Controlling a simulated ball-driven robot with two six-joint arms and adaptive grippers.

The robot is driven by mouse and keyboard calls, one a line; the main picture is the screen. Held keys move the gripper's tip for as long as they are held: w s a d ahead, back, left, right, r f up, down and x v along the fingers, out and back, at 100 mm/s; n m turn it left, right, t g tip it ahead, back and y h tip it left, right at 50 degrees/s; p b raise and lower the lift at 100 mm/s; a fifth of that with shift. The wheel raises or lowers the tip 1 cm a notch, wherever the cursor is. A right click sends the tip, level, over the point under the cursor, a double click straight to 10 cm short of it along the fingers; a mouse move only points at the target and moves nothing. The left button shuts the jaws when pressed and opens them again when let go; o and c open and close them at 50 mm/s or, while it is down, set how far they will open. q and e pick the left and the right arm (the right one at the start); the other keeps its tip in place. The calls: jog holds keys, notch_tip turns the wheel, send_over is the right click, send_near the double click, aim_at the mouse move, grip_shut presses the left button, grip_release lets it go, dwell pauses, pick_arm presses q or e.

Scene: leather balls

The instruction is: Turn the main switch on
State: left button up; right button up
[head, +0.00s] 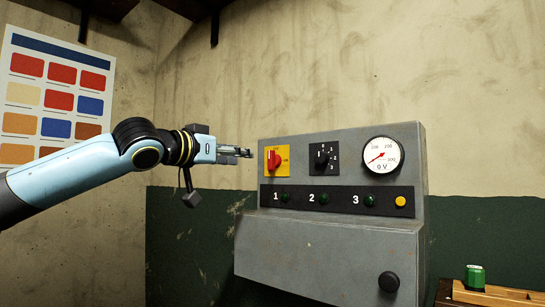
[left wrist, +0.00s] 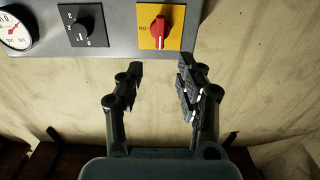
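The main switch is a red rotary knob (head: 274,158) on a yellow plate (head: 285,166) at the upper left of a grey control box. Its handle stands upright. The knob also shows at the top of the left wrist view (left wrist: 158,30), with "NO" lettering beside it. My left gripper (head: 248,152) is just left of the switch in the head view. In the left wrist view its two fingers (left wrist: 162,72) are apart with nothing between them, and the knob lies beyond the fingertips, not touched. My right gripper is not in view.
The grey box (head: 330,240) also bears a black selector knob (head: 321,158), a gauge (head: 383,156) reading 0 V, dark lamps numbered 1 to 3 and a yellow button (head: 400,201). A green can (head: 475,277) stands on a wooden surface at lower right. A colour chart (head: 55,95) hangs left.

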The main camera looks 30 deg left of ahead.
aim_at(269, 158)
pick_arm(q)
jog(key=w+p, duration=0.1)
jog(key=w, duration=0.2)
jog(key=w+p, duration=0.2)
jog(key=w, duration=0.1)
jog(key=w+p, duration=0.1)
jog(key=w, duration=0.2)
jog(key=shift+w+d, duration=0.1)
jog(key=shift+d, duration=0.25)
jog(key=shift+w+f+p, duration=0.15)
jog(key=shift+w+p, duration=0.15)
jog(key=shift+w, duration=0.3)
grip_shut()
